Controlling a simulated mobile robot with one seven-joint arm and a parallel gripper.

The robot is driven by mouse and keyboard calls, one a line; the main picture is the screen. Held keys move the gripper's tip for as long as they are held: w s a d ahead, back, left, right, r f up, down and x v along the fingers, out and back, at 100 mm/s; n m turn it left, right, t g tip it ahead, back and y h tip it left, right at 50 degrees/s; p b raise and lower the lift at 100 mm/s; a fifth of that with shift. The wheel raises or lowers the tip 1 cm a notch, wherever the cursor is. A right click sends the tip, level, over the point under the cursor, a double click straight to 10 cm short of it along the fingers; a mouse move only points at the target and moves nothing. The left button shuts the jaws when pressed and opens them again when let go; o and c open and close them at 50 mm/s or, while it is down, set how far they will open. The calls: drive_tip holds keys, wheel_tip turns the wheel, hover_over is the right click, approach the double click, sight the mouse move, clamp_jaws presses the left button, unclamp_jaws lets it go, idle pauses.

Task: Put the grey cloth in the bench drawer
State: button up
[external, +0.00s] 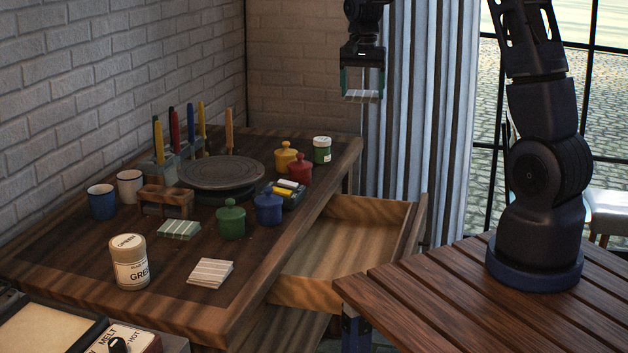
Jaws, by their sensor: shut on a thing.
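My gripper (362,82) is high at the top centre, pointing down, shut on a folded grey cloth (362,96) with pale stripes. The cloth hangs in the air, clear of the bench and above the back of the drawer as seen in the picture. The bench drawer (345,252) is pulled open on the right side of the bench (60,262). Its visible inside is bare wood; the near corner is partly hidden by the slatted table.
A green striped cloth (179,230) and a pale striped cloth (211,272) lie on the bench. A round turntable (220,171), lidded pots, mugs and a jar (130,262) stand there. A slatted table (440,300) is beside the drawer; a curtain (415,110) hangs behind.

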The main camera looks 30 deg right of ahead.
sight(377, 94)
drive_tip(key=s+d, duration=0.1)
drive_tip(key=s+d+f, duration=0.1)
drive_tip(key=shift+s+d+f+m, duration=0.1)
drive_tip(key=shift+d+f+m, duration=0.1)
drive_tip(key=shift+d+m, duration=0.2)
wheel_tip(377, 94, down, 38)
drive_tip(key=shift+f, duration=0.1)
idle(0.6)
drive_tip(key=o, duration=1)
drive_tip(key=shift+c, duration=0.2)
